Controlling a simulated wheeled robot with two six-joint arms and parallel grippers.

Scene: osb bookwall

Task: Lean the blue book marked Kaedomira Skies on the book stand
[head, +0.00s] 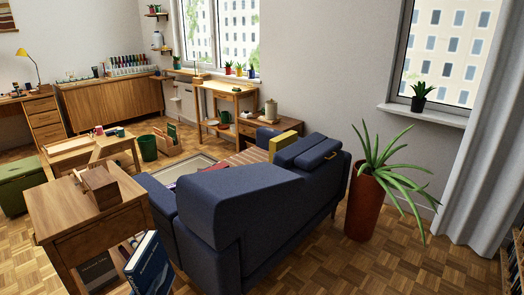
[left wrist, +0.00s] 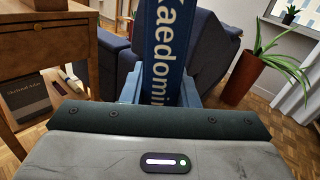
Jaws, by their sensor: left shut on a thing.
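The blue book marked Kaedomira Skies (head: 150,265) is at the bottom of the head view, upright and slightly tilted, just right of the small wooden table. In the left wrist view the book's spine (left wrist: 167,45) stands up with "Kaedomi" readable; its lower part is hidden. My left gripper (left wrist: 160,88) is shut on the book, a finger on each side. A wooden piece that looks like the book stand (head: 98,187) sits on the small table's top, to the upper left of the book. My right gripper is not in view.
The small wooden table (head: 80,222) has a lower shelf with a dark book, also in the left wrist view (left wrist: 25,98). A dark blue sofa (head: 235,200) stands close right of the held book. A potted plant (head: 363,205) stands beyond it. Parquet floor at lower right is clear.

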